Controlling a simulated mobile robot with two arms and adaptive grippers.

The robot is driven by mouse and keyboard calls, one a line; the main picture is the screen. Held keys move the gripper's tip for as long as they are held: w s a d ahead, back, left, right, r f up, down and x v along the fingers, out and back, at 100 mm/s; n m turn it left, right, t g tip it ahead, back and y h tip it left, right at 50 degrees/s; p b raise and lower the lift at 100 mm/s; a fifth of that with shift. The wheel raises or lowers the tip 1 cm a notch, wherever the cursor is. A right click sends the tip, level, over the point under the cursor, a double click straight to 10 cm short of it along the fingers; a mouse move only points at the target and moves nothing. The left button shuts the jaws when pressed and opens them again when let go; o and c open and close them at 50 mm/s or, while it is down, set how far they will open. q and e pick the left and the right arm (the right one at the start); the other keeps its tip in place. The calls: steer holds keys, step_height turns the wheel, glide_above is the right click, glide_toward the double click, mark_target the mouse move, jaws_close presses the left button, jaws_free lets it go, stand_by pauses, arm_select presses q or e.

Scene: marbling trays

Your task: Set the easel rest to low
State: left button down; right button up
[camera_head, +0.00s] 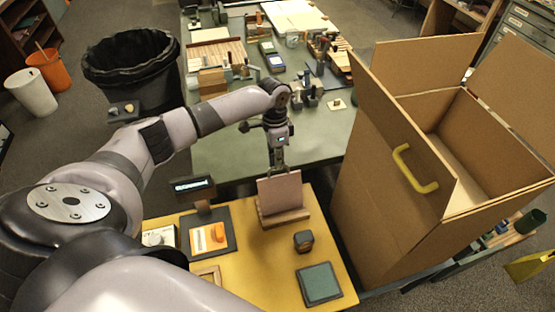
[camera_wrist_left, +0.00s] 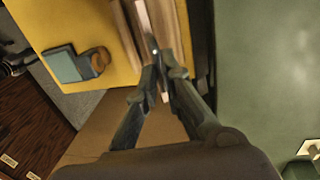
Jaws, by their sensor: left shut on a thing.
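The small easel stands on the yellow table top; it has a wooden base (camera_head: 284,217) and an upright pinkish board (camera_head: 280,191). My left gripper (camera_head: 278,166) reaches down from above to the board's top edge. In the left wrist view my left gripper (camera_wrist_left: 162,72) is closed around the thin pale board (camera_wrist_left: 143,15), seen edge-on. The wooden base (camera_wrist_left: 128,28) shows beside it. The board looks near upright; the rest's exact setting cannot be told. My right gripper is not in view.
A dark block (camera_head: 303,241) and a teal pad (camera_head: 319,284) lie right of the easel. A grey tray (camera_head: 228,246) with an orange item and a small display (camera_head: 194,185) stand left. A tall cardboard box (camera_head: 385,190) stands close at right. A green table (camera_head: 222,152) lies behind.

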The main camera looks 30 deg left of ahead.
arm_select(q)
steer(key=shift+w+a+f+b, duration=0.35)
steer(key=shift+w+a+f, duration=0.1)
steer(key=shift+w+a, duration=0.15)
steer(key=shift+w+a+f+b, duration=0.3)
steer(key=shift+w+a+f, duration=0.15)
steer(key=shift+a, duration=0.15)
steer(key=c, duration=2.3)
jaws_free()
steer(key=shift+w+a+r, duration=0.15)
steer(key=shift+o, duration=1.3)
steer(key=shift+w+a+f, duration=0.15)
steer(key=shift+a+f, duration=0.05)
steer(key=o, duration=0.3)
steer(key=shift+s+d+r, duration=0.25)
steer(key=shift+w+f, duration=0.1)
